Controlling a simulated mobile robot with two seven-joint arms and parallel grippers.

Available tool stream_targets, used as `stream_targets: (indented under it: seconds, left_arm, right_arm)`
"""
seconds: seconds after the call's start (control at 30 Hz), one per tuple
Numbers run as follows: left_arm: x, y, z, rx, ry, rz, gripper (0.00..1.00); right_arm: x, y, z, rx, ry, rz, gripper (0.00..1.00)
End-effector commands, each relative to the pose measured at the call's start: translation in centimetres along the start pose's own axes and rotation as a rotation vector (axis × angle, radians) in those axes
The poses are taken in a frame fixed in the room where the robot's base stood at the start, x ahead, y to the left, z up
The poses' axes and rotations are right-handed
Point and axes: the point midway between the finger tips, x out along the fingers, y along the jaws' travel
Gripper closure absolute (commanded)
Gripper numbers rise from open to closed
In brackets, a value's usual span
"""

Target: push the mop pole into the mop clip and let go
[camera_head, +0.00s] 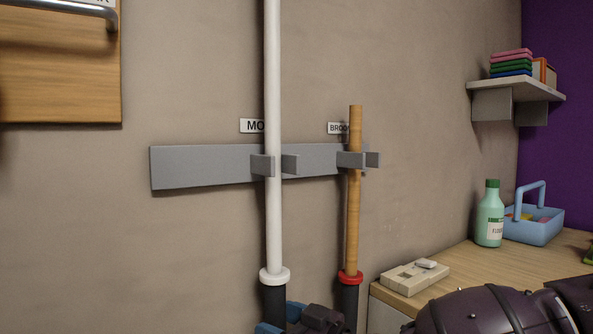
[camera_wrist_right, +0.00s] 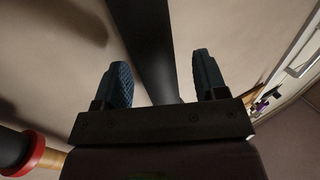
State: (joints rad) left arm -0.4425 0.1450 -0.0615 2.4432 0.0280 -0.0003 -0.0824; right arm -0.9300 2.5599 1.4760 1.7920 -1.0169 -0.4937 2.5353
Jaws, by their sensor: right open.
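The white mop pole (camera_head: 273,120) stands upright at the mop clip (camera_head: 262,165) on the grey wall rail. In the head view the pole shows between the two clip prongs, and the left prong overlaps its edge. Its white collar (camera_head: 274,276) and black lower grip (camera_head: 273,302) are below. My right gripper (camera_head: 290,325) is low at the black grip. In the right wrist view its blue fingers (camera_wrist_right: 161,85) are apart, with the black grip (camera_wrist_right: 146,45) between them and gaps on both sides. My left gripper is not in view.
A wooden broom pole (camera_head: 354,215) with a red collar (camera_head: 350,278) sits in the clip to the right, close to my right gripper. A counter (camera_head: 465,270) at right holds a green bottle (camera_head: 489,215), a blue caddy (camera_head: 534,228) and a beige box (camera_head: 414,277).

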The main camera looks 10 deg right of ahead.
Motion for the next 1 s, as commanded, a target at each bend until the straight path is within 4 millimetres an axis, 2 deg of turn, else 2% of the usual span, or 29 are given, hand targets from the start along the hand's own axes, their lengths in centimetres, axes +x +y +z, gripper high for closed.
stream_targets:
  seconds: [0.3,0.5,0.7,1.0]
  left_arm:
    - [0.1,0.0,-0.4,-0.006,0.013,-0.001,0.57]
    - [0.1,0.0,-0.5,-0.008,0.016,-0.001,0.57]
    - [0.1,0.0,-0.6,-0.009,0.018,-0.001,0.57]
    - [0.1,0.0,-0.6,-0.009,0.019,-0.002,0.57]
  right_arm:
    - [-6.1,0.1,-0.3,-0.003,0.004,0.002,0.34]
    - [-9.2,0.1,-0.4,-0.004,0.005,0.002,0.34]
    - [-10.7,0.1,-0.4,-0.003,0.007,0.001,0.34]
    - [-10.9,0.0,-0.5,-0.003,0.007,0.000,0.34]
